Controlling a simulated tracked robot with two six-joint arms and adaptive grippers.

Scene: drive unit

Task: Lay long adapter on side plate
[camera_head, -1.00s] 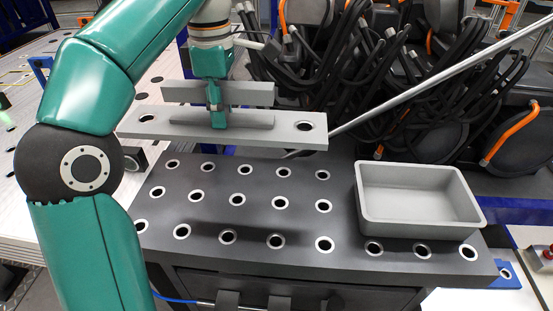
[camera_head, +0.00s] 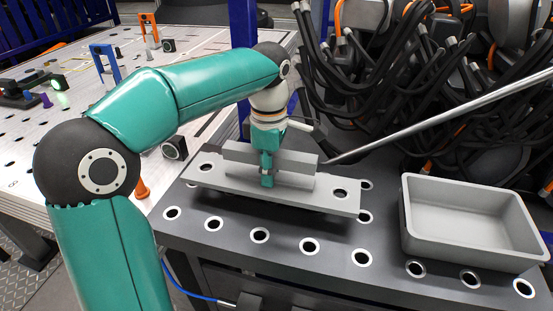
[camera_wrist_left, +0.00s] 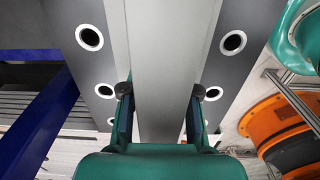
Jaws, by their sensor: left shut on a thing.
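The long adapter appears to be the light grey piece (camera_head: 300,193) in the head view, a long flat plate with a hole at each end and a raised bar along its middle. My left gripper (camera_head: 268,180) points down and is shut on the middle of this piece. The piece is over the dark perforated table (camera_head: 330,278); whether it touches the top is unclear. In the left wrist view, my fingers (camera_wrist_left: 160,105) stand either side of the grey piece (camera_wrist_left: 165,50), with table holes visible on both sides. I cannot pick out a separate side plate. My right gripper is not in view.
An empty grey bin (camera_head: 470,250) stands on the table to the right. A long silver rod (camera_head: 440,120) slants in from the right behind the piece. Dark hoses (camera_head: 390,90) crowd the back. A light perforated table (camera_head: 60,130) with small parts is at left.

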